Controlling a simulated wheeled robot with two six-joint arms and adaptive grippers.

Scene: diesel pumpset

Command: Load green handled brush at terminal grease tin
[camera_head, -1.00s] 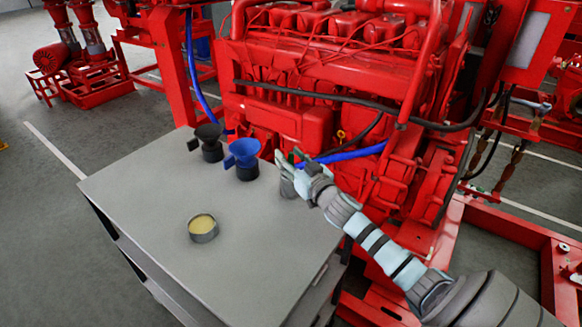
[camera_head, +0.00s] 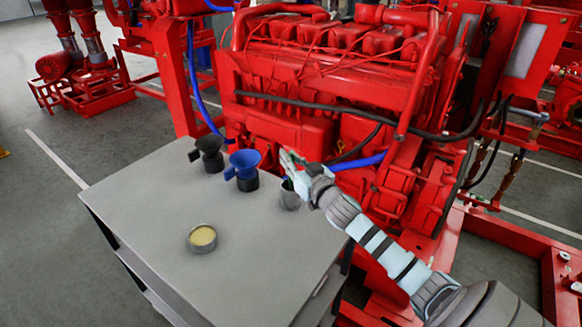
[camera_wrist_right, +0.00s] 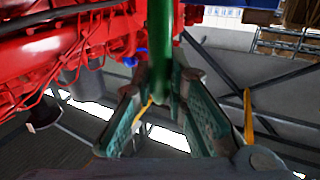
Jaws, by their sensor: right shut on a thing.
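The grease tin (camera_head: 203,238), a low round grey tin with pale yellow content, stands on the grey table (camera_head: 150,215). My right gripper (camera_head: 291,170) is at the table's far right side, beyond the tin and just above a small grey cup (camera_head: 289,199). It is shut on the green handle of the brush (camera_wrist_right: 160,50), which runs between the fingers in the right wrist view. My left gripper is not in view.
The red engine (camera_head: 330,85) rises close behind the table. The tabletop around the tin is clear.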

